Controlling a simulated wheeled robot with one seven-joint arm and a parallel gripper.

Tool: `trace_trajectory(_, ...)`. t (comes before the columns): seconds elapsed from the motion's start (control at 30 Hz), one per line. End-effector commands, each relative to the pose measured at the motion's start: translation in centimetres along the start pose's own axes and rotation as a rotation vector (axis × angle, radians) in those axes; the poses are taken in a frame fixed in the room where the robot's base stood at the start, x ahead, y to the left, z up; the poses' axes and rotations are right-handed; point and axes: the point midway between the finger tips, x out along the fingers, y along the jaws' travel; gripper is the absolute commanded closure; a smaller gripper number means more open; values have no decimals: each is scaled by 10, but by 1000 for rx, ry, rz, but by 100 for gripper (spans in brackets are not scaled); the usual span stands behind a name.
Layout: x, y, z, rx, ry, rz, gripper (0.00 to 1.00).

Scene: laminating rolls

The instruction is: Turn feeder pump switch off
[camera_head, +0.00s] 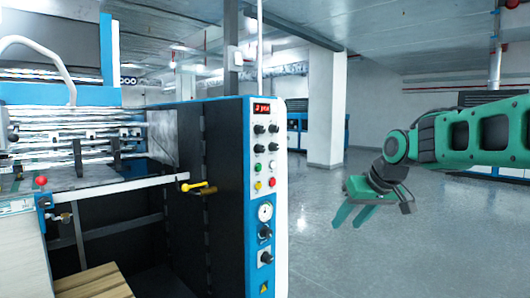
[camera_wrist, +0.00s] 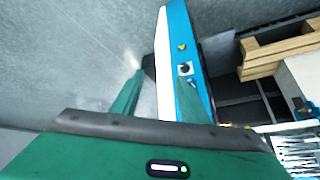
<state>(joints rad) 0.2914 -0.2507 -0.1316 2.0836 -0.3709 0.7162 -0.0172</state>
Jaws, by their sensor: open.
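The control panel (camera_head: 262,195) is a tall white and blue face on the end of the machine. It carries several black knobs, including an upper one (camera_head: 259,129), a lower one (camera_head: 265,232) below the gauge, and the lowest one (camera_head: 266,257). I cannot read which is the feeder pump switch. My green gripper (camera_head: 349,219) is open and empty, in the air to the right of the panel and apart from it. In the wrist view, a black knob (camera_wrist: 185,68) beside a yellow triangle label shows beyond my gripper (camera_wrist: 158,86); a finger partly covers the panel.
Coloured buttons, including a red one (camera_head: 272,182), and a round gauge (camera_head: 265,212) share the panel. A wooden pallet (camera_head: 92,284) lies at lower left. Grey floor (camera_head: 325,265) is clear right of the machine.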

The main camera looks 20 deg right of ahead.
Motion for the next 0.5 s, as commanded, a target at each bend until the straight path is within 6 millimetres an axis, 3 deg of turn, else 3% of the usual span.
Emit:
trace_trajectory(0.03, -2, -14, -47, -66, 80, -43, 59)
trace_trajectory(0.1, -10, -40, -104, -158, 188, -113, 59)
trace_trajectory(0.2, -26, -77, -166, -274, 323, -209, 59)
trace_trajectory(0.33, -47, -114, -215, -381, 446, -309, 59)
trace_trajectory(0.5, -62, -137, -238, -444, 517, -373, 59)
